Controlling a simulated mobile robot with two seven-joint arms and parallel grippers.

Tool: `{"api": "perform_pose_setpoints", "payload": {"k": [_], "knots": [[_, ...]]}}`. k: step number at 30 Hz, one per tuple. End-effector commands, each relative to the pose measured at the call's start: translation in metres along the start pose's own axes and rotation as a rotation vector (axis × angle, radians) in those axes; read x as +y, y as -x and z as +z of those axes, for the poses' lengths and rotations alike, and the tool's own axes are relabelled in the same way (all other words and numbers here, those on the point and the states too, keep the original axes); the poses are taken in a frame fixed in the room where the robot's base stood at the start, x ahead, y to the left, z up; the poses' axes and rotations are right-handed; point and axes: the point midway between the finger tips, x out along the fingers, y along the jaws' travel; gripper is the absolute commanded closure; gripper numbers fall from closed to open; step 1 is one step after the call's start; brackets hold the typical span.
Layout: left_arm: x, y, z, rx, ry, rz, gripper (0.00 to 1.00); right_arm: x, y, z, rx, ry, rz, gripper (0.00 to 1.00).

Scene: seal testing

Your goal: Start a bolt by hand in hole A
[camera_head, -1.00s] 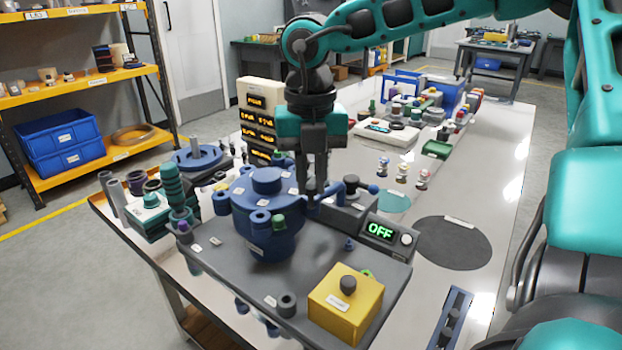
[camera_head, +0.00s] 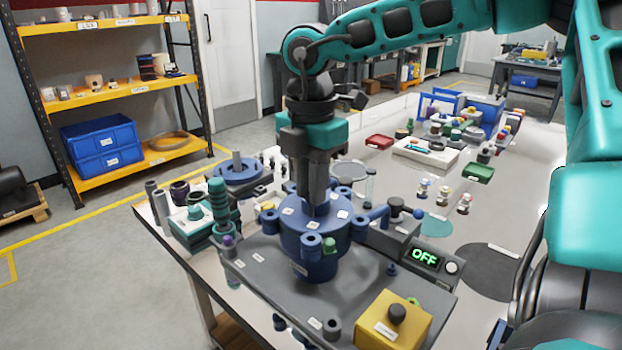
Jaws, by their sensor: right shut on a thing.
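The blue round housing (camera_head: 322,262) stands on a dark grey plate (camera_head: 262,262), with several lugs around its rim. One lug at the front (camera_head: 312,244) has an open hole, and a green piece (camera_head: 329,246) sits beside it. I cannot read which hole is A. My right gripper (camera_head: 317,205) points straight down over the middle of the housing top. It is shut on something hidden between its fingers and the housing. I cannot make out a bolt in it. My left gripper is out of view.
A yellow box with a black knob (camera_head: 397,315) and a control box reading OFF (camera_head: 425,258) stand to the right. A green tool stand (camera_head: 218,205) is at the left. Small bottles (camera_head: 443,196) stand farther back.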

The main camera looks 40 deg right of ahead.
Motion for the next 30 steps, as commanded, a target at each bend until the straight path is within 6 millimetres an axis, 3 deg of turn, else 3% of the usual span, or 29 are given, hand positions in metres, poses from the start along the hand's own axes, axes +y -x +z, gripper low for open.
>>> {"api": "perform_pose_setpoints", "payload": {"k": [6, 8, 13, 15, 30], "knots": [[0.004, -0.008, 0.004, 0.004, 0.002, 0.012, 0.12, -0.001, -0.035, -0.001, 0.002, 0.001, -0.002, 1.00], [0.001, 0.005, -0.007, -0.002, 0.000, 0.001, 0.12, -0.001, -0.021, -0.001, 0.006, 0.097, -0.003, 1.00], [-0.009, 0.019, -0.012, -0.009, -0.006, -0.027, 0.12, -0.002, -0.021, 0.000, 0.005, 0.349, -0.004, 1.00], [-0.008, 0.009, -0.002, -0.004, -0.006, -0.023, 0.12, 0.000, -0.032, 0.000, -0.001, 0.440, 0.002, 1.00], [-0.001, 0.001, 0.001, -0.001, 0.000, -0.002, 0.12, 0.000, -0.029, 0.000, -0.001, 0.983, 0.000, 1.00]]}}
